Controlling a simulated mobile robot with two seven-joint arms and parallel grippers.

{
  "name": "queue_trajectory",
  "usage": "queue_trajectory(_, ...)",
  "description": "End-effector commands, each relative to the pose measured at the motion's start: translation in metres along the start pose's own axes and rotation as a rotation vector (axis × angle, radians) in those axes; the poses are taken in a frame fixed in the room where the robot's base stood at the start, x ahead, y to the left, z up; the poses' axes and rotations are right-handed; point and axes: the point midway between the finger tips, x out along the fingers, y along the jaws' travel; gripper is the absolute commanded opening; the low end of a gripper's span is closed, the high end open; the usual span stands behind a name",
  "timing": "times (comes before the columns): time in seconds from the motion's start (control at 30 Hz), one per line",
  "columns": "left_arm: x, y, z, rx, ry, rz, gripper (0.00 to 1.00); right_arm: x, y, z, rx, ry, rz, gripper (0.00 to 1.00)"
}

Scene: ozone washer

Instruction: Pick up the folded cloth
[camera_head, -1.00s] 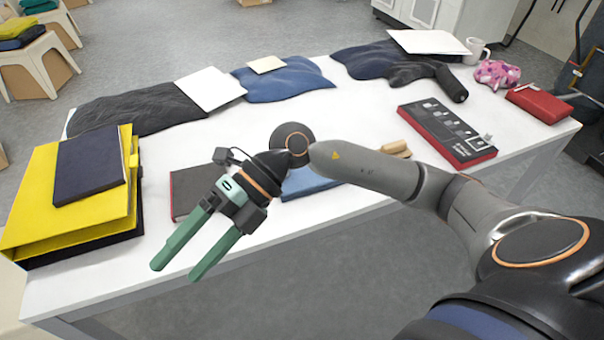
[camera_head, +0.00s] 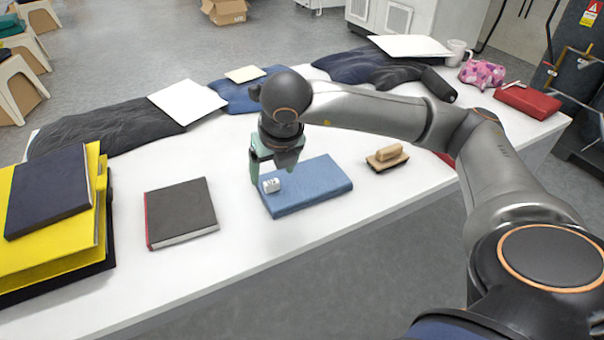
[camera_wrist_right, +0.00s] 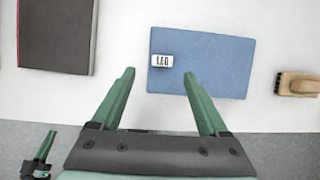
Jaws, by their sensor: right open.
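A flat blue folded cloth (camera_head: 315,190) lies on the white table, with a small white tag (camera_head: 271,185) with dark marks at its left end. The cloth also shows in the right wrist view (camera_wrist_right: 220,65). My right gripper (camera_head: 269,172) points down at the cloth's left end, close to the tag. Contact cannot be told. A green and dark gripper part, seemingly my left gripper (camera_wrist_right: 42,150), shows at the lower left there, its opening unclear.
A dark book (camera_head: 182,212) lies left of the cloth and a wooden-handled brush (camera_head: 387,157) right of it. Yellow folders (camera_head: 50,235) are stacked at the left. Rumpled dark cloths (camera_head: 105,128) lie along the back. The table in front of the cloth is clear.

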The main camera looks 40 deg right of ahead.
Motion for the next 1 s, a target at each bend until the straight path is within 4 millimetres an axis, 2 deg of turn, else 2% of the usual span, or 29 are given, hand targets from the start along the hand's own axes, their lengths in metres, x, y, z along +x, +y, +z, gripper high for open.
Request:
queue_trajectory(0.17, 0.0, -0.002, 0.003, 0.0, -0.004, -0.003, 0.0, 0.013, -0.001, -0.001, 0.0, 0.003, 0.0, 0.78)
queue_trajectory(0.4, 0.003, -0.003, 0.005, 0.001, 0.0, -0.006, 0.0, 0.049, -0.005, 0.0, -0.001, 0.003, 0.0, 0.78)
queue_trajectory(0.5, 0.003, -0.004, 0.004, 0.001, 0.001, -0.006, 0.0, 0.058, -0.004, 0.0, -0.001, 0.003, 0.001, 0.78)
queue_trajectory(0.77, 0.003, -0.004, 0.003, 0.001, 0.003, -0.007, 0.0, 0.06, -0.004, 0.001, -0.002, 0.002, 0.002, 0.78)
queue_trajectory(1.0, 0.003, -0.004, 0.002, 0.002, 0.006, -0.007, 0.0, 0.059, -0.004, 0.001, -0.002, 0.002, 0.002, 0.52)
